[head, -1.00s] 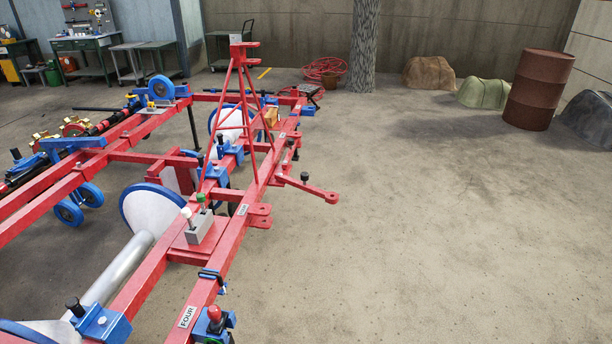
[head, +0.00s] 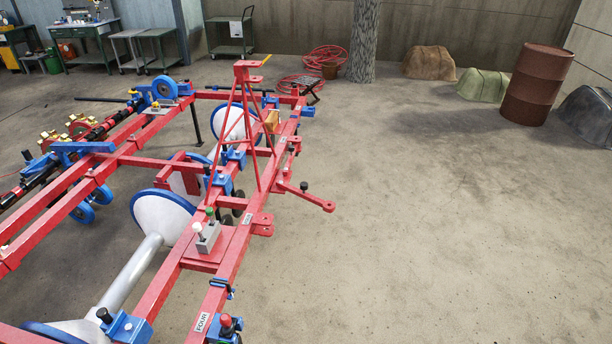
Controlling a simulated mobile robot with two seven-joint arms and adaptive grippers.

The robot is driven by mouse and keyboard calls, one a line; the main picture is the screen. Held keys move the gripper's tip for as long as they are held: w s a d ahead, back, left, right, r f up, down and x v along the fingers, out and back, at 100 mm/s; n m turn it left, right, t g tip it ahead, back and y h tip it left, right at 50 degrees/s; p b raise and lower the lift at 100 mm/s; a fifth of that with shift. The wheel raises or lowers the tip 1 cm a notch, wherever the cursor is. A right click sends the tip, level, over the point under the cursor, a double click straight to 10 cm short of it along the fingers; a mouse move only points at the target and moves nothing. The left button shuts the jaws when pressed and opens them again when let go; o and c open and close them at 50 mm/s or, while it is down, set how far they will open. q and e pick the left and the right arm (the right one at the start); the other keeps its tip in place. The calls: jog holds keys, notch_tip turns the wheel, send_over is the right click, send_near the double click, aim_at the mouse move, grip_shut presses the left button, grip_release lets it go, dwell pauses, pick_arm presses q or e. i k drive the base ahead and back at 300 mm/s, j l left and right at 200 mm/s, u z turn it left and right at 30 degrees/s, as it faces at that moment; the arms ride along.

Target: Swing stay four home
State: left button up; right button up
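A red planter frame (head: 165,290) runs from the lower left toward the back. A white label reading FOUR (head: 202,322) is on its near end, beside a blue fitting with a red knob (head: 226,322). A red bar with a black knob, which may be a stay (head: 312,199), sticks out to the right from the frame's side, below the red A-shaped tower (head: 247,120). A smaller label (head: 248,218) near its base is too small to read. Neither of my grippers is in view.
Open concrete floor (head: 430,230) lies right of the planter. A rusty barrel (head: 537,85), several rocks and a tree trunk (head: 364,40) stand at the back. Red hose coils (head: 330,58) and a green cart (head: 230,35) are behind the planter. Workbenches (head: 85,45) stand back left.

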aim_at(328, 207)
jog(key=i+l, duration=0.1)
jog(key=i, duration=0.6)
jog(key=i+l, duration=0.15)
jog(key=i, duration=0.5)
jog(key=i+j, duration=0.15)
jog(key=i, duration=0.25)
jog(key=i+j+z, duration=0.1)
jog(key=i, duration=0.25)
jog(key=j, duration=0.1)
